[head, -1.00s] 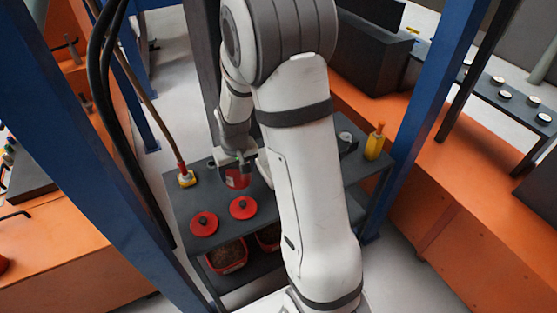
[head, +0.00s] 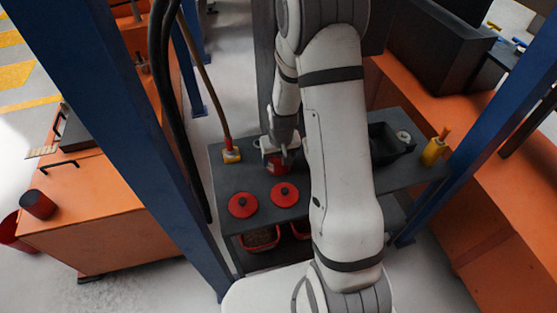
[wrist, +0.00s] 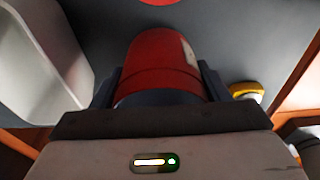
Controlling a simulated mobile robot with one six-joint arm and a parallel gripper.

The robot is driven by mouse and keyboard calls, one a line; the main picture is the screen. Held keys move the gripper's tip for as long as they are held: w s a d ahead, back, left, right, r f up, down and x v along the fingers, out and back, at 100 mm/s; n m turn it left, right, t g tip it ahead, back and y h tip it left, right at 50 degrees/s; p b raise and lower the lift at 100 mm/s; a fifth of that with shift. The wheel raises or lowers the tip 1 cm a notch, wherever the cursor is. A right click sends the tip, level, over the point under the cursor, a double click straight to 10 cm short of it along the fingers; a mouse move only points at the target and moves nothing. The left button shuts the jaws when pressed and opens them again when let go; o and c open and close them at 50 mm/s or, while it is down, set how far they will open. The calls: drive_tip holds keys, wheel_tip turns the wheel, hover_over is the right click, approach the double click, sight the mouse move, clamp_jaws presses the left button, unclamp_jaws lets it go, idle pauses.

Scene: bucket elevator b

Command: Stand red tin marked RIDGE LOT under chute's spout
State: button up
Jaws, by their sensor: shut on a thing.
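A red tin (head: 276,168) is between the fingers of my gripper (head: 279,150), at the back part of a dark grey table. In the wrist view the tin (wrist: 158,62) fills the space between the two dark fingers. A pale label patch shows on its right side, but I cannot read it. My gripper is shut on this tin. I cannot tell whether its base touches the table. A large pale grey angled body (wrist: 42,62) is at the left in the wrist view; I cannot tell if it is the chute. I cannot make out the spout.
Two red round lids (head: 242,205) with black knobs lie on the dark grey table (head: 228,180), in front of the tin. A black tray (head: 392,144) and yellow bottle (head: 433,152) are right. Red bins (head: 261,239) sit below.

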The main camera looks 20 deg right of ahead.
drive_tip(key=shift+f, duration=0.75)
drive_tip(key=shift+f, duration=0.15)
drive_tip(key=o, duration=1.4)
